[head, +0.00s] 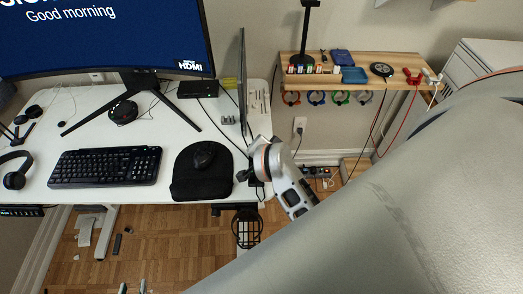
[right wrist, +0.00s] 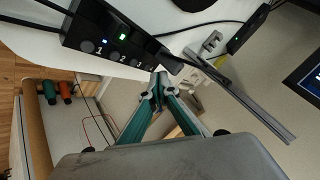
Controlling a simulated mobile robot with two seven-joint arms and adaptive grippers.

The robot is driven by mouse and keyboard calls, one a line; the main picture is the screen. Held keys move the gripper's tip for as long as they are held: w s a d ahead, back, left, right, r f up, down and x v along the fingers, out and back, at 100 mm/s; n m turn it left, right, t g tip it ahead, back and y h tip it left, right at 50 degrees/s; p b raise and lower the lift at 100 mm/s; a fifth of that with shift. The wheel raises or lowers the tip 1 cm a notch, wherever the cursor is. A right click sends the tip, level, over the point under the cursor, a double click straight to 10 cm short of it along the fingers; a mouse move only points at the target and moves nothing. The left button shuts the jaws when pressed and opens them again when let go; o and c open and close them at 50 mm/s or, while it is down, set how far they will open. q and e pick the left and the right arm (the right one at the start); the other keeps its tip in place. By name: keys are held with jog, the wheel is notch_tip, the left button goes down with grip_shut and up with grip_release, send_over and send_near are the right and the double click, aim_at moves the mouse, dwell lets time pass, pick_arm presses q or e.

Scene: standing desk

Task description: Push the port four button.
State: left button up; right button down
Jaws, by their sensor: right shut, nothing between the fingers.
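The black port box (right wrist: 105,35) lies along the desk edge in the right wrist view. Its face shows round buttons, with the numbers 1 and 2 legible and small blue and green lights. The far end, where further buttons would be, is dark and partly covered, so I cannot read a 4. My right gripper (right wrist: 160,82) is shut and empty, its teal fingertips together close to that far end. I cannot tell whether they touch it. In the head view the right gripper (head: 246,175) is at the desk's right edge. My left gripper (head: 132,288) barely shows at the bottom, its tips apart.
The white desk (head: 85,105) holds a keyboard (head: 105,166), a mouse (head: 203,155) on a black pad, headphones and a monitor (head: 100,35). Cables run near the box. A wooden shelf (head: 410,84) with small items is on the wall at right. A wire basket (head: 246,230) is below the desk.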

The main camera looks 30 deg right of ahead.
jog(key=shift+f, duration=0.1)
dwell(0.3)
jog(key=shift+f, duration=0.35)
jog(key=shift+f, duration=0.25)
dwell(0.4)
jog(key=shift+r, duration=0.1)
jog(key=shift+r+p, duration=0.65)
jog(key=shift+p, duration=0.4)
